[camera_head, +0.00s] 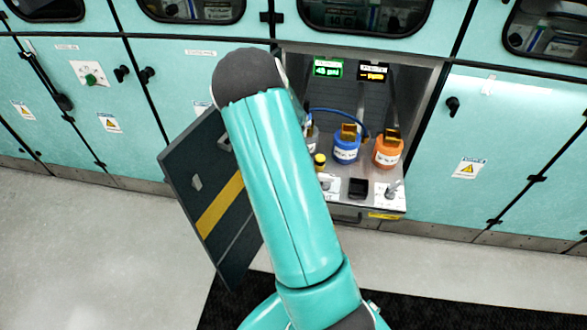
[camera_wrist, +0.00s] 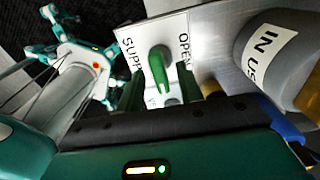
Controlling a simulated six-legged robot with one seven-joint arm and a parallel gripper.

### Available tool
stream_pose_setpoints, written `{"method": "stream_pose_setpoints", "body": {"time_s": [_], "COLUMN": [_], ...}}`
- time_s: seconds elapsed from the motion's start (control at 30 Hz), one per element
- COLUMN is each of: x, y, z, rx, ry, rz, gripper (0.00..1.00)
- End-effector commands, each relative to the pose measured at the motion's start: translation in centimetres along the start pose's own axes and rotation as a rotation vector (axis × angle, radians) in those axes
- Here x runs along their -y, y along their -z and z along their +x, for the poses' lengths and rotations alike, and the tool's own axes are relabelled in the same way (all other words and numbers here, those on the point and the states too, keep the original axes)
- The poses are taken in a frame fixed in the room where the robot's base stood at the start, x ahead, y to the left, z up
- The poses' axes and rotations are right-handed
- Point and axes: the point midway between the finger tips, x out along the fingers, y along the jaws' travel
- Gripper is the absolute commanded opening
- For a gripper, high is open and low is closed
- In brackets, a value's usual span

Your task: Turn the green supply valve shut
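The green supply valve (camera_wrist: 160,62) shows in the wrist view as a green lever on a white plate (camera_wrist: 181,27). The plate carries the words "SUPP..." and "OPEN"; part of the lettering is hidden. My gripper (camera_wrist: 160,88) is open, with one dark green finger on each side of the lever's lower end. The fingers appear apart from the lever, but I cannot tell whether either touches it. In the head view my arm hides the valve and my gripper.
A grey container labelled "IN US..." (camera_wrist: 272,52) stands close right of the valve. The head view shows a blue bottle (camera_head: 346,149) and an orange bottle (camera_head: 387,153) in the open cabinet bay. A dark open door (camera_head: 196,183) hangs to the left.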

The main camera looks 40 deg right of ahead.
Motion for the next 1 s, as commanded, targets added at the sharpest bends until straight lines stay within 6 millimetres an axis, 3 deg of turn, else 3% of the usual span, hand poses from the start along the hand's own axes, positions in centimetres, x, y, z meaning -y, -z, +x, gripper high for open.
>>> {"method": "stream_pose_setpoints", "body": {"time_s": [0.17,0.6,0.8,1.0], "x": [0.0,0.1,0.0,0.0], "y": [-0.2,-0.1,-0.1,0.0], "z": [-2.3,-11.6,-13.4,-13.6], "rx": [0.003,0.002,0.001,0.0], "ry": [0.003,0.004,0.001,0.0], "rz": [-0.001,-0.001,0.0,0.0], "gripper": [0.36,0.36,0.36,0.36]}}
